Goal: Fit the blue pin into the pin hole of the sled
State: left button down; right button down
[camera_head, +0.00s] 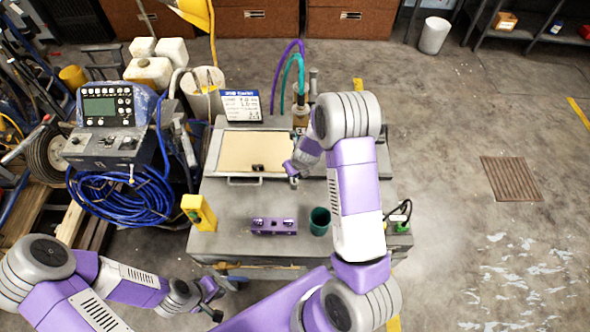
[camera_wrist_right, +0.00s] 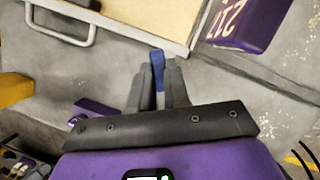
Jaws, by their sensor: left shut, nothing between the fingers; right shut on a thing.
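The blue pin (camera_wrist_right: 157,63) is between the fingertips of my right gripper (camera_wrist_right: 158,80) in the right wrist view. My right gripper (camera_head: 292,178) is shut on it, beside the right edge of the beige panel in the head view. The arm hides much of that spot. A purple block (camera_head: 273,226) with dark details on top sits on the bench; I cannot tell whether it is the sled. A purple part with white figures (camera_wrist_right: 245,22) is right of the panel in the wrist view. I see no pin hole clearly. My left gripper (camera_head: 211,297) is shut and empty near the bench's front left.
The grey bench (camera_head: 235,240) carries the framed beige panel (camera_head: 255,150) with a handle, a yellow block (camera_head: 199,212), a dark green cup (camera_head: 320,221) and a sign (camera_head: 242,106). A control box (camera_head: 104,110) and blue hose stand left. Purple and teal hoses rise behind.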

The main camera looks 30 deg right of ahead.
jog(key=shift+f+b, duration=1.4)
jog(key=shift+f, duration=0.25)
dwell(0.6)
jog(key=c, duration=0.7)
grip_release()
jog(key=p+v, duration=0.5)
jog(key=v, duration=0.2)
dwell(1.0)
